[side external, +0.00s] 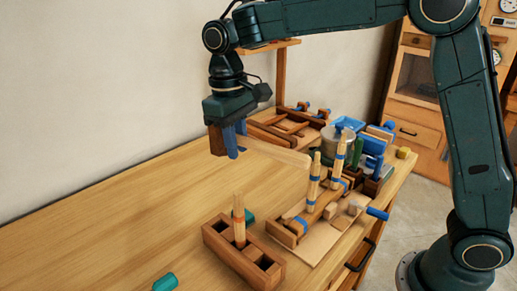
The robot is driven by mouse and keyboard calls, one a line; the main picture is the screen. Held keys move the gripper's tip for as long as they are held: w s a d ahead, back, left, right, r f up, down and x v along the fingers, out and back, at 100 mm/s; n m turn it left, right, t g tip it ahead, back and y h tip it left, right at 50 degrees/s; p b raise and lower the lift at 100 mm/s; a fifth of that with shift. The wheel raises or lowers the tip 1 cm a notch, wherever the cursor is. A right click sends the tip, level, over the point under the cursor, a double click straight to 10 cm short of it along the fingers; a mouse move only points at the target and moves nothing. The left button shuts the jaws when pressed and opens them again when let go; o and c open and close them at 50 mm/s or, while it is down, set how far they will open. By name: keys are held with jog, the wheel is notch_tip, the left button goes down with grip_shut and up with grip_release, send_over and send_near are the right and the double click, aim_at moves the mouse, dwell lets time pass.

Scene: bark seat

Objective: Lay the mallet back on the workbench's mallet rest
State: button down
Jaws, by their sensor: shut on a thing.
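My gripper (234,148) is at upper centre-left, pointing down, with its blue fingers shut on the mallet near its head. The mallet has a dark brown block head (216,140) at the left and a pale wooden handle (276,152) reaching right. It appears to be held above the workbench (120,215), a long pale wood top. I cannot tell for sure which fixture is the mallet rest. A dark wooden frame with crossbars (290,128) stands at the back, behind the handle.
A brown block with square holes (222,247) holds an upright wooden piece in front. Right of it is a wooden fixture (284,232) with blue-banded sticks and a blue handle (377,213). Blue items and a tub (338,140) crowd the back right. A teal cylinder (165,283) lies in front. The left bench is clear.

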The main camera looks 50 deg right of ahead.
jog(key=a+f, duration=0.3)
jog(key=a, duration=0.6)
jog(key=m, duration=0.3)
send_over(202, 282)
notch_tip(202, 282, down, 12)
jog(key=r, duration=0.1)
jog(key=shift+w+a+f, duration=0.1)
jog(key=shift+w+f, duration=0.1)
jog(key=shift+f, duration=0.05)
jog(key=shift+f, duration=0.1)
jog(key=shift+f, duration=4.05)
jog(key=shift+f, duration=0.3)
jog(key=c, duration=1.2)
grip_release()
jog(key=shift+f, duration=0.1)
